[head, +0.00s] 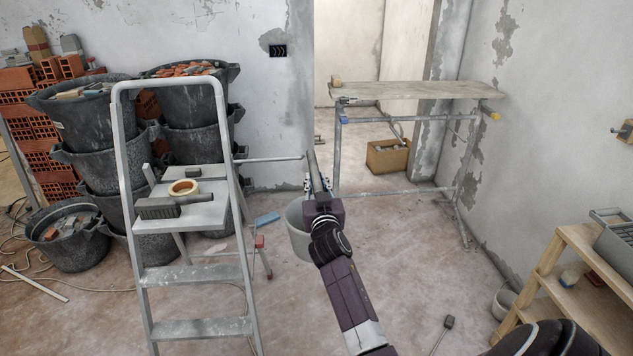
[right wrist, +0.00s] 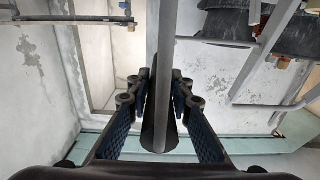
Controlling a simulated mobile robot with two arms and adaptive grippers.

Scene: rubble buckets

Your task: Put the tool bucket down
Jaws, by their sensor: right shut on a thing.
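The tool bucket (head: 298,234) is a light grey pail in the middle of the head view, partly hidden behind my right gripper and arm. My right gripper (head: 317,183) is above and in front of it, shut on a straight grey bar that looks like its handle. The bar (right wrist: 166,60) runs between the fingers in the right wrist view. Where bar and pail join is hidden, as are the pail's contents. I cannot tell whether its base touches the floor. My left gripper is not in view.
A stepladder (head: 190,272) stands close on the left, with a brush (head: 158,208) and tape roll (head: 184,187) on it. Stacked black buckets (head: 98,135) are behind. A trestle platform (head: 418,91) stands at the back, a wooden shelf (head: 580,285) right. Floor (head: 400,250) between is mostly clear.

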